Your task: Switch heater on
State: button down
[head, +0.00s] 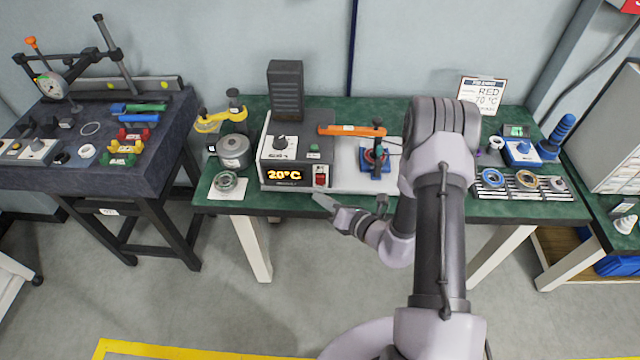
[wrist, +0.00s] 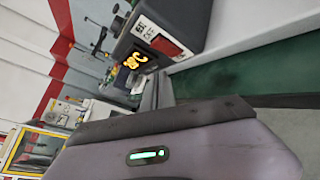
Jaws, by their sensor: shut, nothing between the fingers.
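The heater (head: 272,162) is a dark box with a pale front on the green bench. Its lit display (head: 284,175) reads 20°C in orange. A red rocker switch (head: 321,176) sits at the right end of its front. My gripper (head: 318,198) is shut and empty, just in front of and below the switch, apart from it in the head view. In the wrist view the picture is turned; the heater (wrist: 190,15), the glowing display (wrist: 133,61) and the red switch (wrist: 166,45) show beyond my fingers (wrist: 158,88). The switch's position is too small to tell.
A sign (head: 482,92) reads RED 70 °C. A tray of rings (head: 522,184) lies farther right. Floor in front of the bench is clear.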

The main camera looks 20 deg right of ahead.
jog(key=s, duration=0.2)
jog(key=s+a, duration=0.1)
jog(key=shift+s+r, duration=0.2)
jog(key=shift+r, duration=0.05)
jog(key=shift+a, duration=0.1)
jog(key=s+a+r+n+g+y, duration=0.3)
jog(key=s+a+r+n+g, duration=0.15)
jog(key=a+r+n, duration=0.35)
jog(key=s+a+r+n+g+y, duration=0.5)
jog(key=r+n, duration=0.3)
jog(key=r, duration=0.3)
jog(key=s+d+r+n+g+h+b, duration=0.2)
jog(key=s+r+n+g+h, duration=0.15)
jog(key=s+n+h, duration=0.75)
jog(key=s+d+r+n+t+h, duration=0.2)
jog(key=d+r+n+t, duration=0.3)
jog(key=d+n, duration=0.2)
jog(key=shift+s, duration=0.15)
